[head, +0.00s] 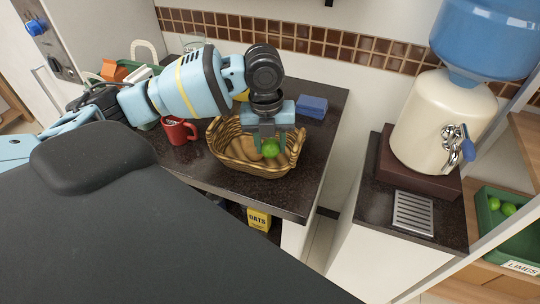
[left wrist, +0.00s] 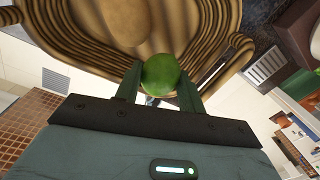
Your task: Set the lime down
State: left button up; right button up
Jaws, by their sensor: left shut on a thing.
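The green lime (head: 270,148) is between the fingers of my left gripper (head: 269,143), which is shut on it. In the head view the lime shows against the right part of a woven basket (head: 222,158) on the dark counter. In the left wrist view the lime (left wrist: 160,74) sits between the two fingertips, with the basket (left wrist: 60,45) beyond it. Brown potatoes (head: 243,149) lie in the basket. I cannot tell whether the lime touches the basket or its contents. My right gripper is not in view.
A red mug (head: 178,131) stands left of the basket and a blue block (head: 312,105) behind it. The dark counter (head: 318,150) is bare to the right. A water dispenser (head: 440,120) stands on a separate counter. A green crate (head: 515,235) holding limes is at far right.

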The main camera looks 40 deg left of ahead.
aim_at(270, 157)
pick_arm(q)
jog(key=shift+f, duration=2.5)
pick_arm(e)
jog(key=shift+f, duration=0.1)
pick_arm(q)
jog(key=o, duration=0.7)
jog(key=shift+f, duration=0.15)
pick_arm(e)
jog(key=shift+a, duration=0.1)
pick_arm(q)
jog(key=r, duration=1.2)
jog(key=shift+s+a+r, duration=0.15)
jog(key=shift+s+a, duration=0.1)
jog(key=shift+a, duration=0.1)
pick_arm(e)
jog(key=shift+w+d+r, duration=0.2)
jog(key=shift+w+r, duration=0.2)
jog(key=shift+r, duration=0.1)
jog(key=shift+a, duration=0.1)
